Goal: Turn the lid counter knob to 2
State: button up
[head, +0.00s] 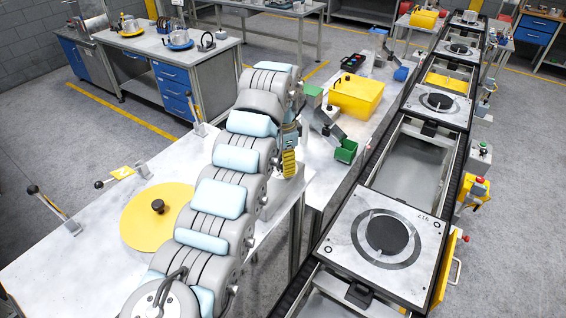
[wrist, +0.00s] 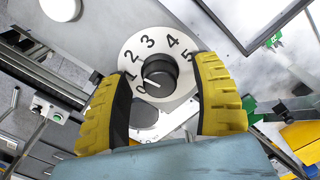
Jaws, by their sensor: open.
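The lid counter knob (wrist: 160,74) is a black round knob on a white dial plate (wrist: 160,40) with the numbers 0 to 5. Its white pointer line is turned to the lower left, near the 0 and 1; I cannot tell exactly which. My gripper (wrist: 162,72) is open, with one yellow-padded finger left of the knob and one right of it in the picture. Whether the fingers touch the knob is unclear. In the head view my gripper (head: 289,163) points down beside the bench edge, and the dial is hidden there.
A yellow lid (head: 140,222) with a black knob lies on the near bench (head: 65,265). The conveyor with pallets (head: 350,222) runs along the right.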

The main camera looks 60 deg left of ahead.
notch_tip(320, 180, up, 12)
dwell(0.8)
jog(key=shift+f, duration=0.15)
dwell(0.4)
